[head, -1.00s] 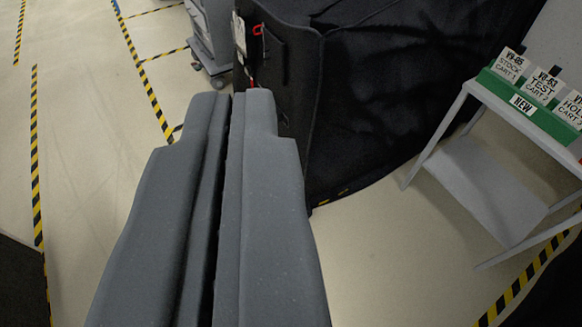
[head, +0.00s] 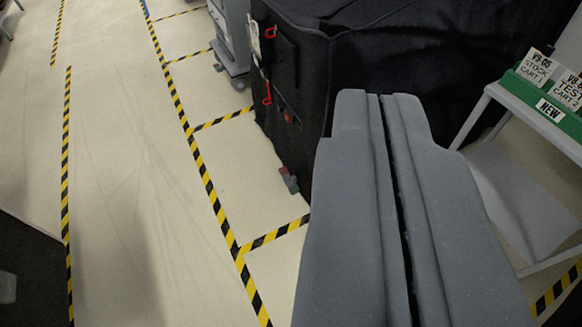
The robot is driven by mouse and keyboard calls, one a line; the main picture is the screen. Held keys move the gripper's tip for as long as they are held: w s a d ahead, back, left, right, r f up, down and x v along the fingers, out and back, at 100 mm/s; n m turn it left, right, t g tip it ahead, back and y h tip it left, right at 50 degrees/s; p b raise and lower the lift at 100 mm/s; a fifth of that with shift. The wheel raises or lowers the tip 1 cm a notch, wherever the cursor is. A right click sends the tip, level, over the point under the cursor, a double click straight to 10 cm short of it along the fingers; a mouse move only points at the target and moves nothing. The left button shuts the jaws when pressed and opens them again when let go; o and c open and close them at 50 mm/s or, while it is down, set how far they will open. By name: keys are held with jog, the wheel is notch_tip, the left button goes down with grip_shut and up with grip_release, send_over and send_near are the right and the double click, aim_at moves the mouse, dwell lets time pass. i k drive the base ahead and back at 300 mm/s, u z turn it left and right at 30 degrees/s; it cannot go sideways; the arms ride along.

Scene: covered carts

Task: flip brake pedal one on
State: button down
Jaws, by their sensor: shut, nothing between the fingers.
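My gripper (head: 375,98) is large and grey, with its two long fingers shut together and nothing between them. It covers the lower middle and right of the view, in front of the black covered cart (head: 400,70). A small pedal-like part (head: 289,180), reddish with a greenish end, sits low at the cart's left end, near the floor. It lies left of my fingertips and lower in the picture, apart from them. I cannot tell its number or whether it is up or down. The cart's lower right part is hidden behind my gripper.
Red hooks (head: 267,95) hang on the cart's end panel. A grey wheeled cart (head: 230,45) stands behind. A grey stand (head: 535,118) with a green sign holder (head: 548,100) is at right. Yellow-black floor tape (head: 205,180) marks bays. Open floor (head: 120,200) lies to the left.

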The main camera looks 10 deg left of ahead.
aim_at(289, 181)
jog(key=i, duration=0.95)
jog(key=u, duration=0.05)
